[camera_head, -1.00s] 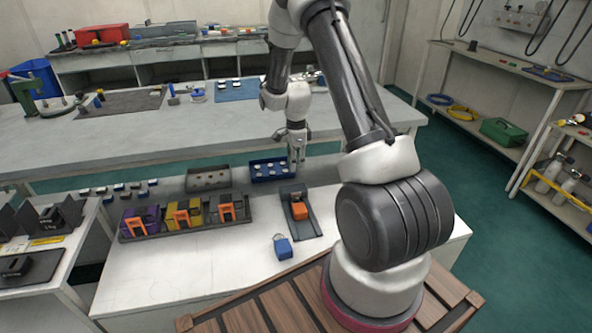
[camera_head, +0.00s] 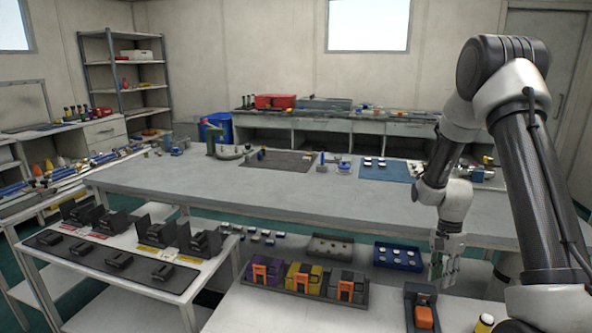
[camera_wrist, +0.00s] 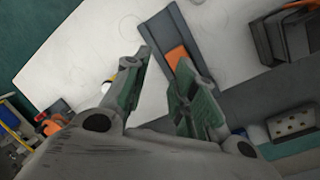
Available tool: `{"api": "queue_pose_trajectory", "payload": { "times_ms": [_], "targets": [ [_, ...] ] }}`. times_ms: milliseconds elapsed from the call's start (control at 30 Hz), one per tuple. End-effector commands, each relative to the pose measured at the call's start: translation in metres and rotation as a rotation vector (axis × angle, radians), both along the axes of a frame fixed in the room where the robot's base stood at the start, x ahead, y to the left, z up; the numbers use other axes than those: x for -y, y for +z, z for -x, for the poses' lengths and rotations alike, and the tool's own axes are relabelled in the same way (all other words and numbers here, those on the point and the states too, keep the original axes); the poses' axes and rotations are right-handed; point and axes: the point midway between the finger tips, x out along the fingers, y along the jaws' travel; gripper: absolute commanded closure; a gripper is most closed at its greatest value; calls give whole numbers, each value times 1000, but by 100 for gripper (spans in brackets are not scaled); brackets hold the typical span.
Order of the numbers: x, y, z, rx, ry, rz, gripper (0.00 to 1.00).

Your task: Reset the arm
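My gripper (camera_head: 440,272) hangs over the white front table, just behind a dark narrow tray (camera_head: 413,293) that holds an orange block (camera_head: 424,317). In the wrist view, the two fingers of my gripper (camera_wrist: 166,72) stand apart with nothing between them. The orange block (camera_wrist: 176,50) and its tray (camera_wrist: 163,22) lie beyond the fingertips. My arm is bent, with its forearm reaching down at the right of the head view.
A rack of purple, yellow and grey boxes (camera_head: 303,279) with orange clips stands left of the tray. A blue tray (camera_head: 398,257) and a grey tray (camera_head: 330,247) sit behind. A long grey bench (camera_head: 290,200) stands behind.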

Motion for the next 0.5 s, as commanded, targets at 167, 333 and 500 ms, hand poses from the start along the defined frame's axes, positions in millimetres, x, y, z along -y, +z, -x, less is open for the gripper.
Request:
{"api": "queue_pose_trajectory", "payload": {
  "times_ms": [167,333,500],
  "targets": [
    [-10,63,39,-8,318,-67,73],
    [-22,129,80,27,603,-112,73],
    [-35,195,131,99,868,-121,73]
  ]
}}
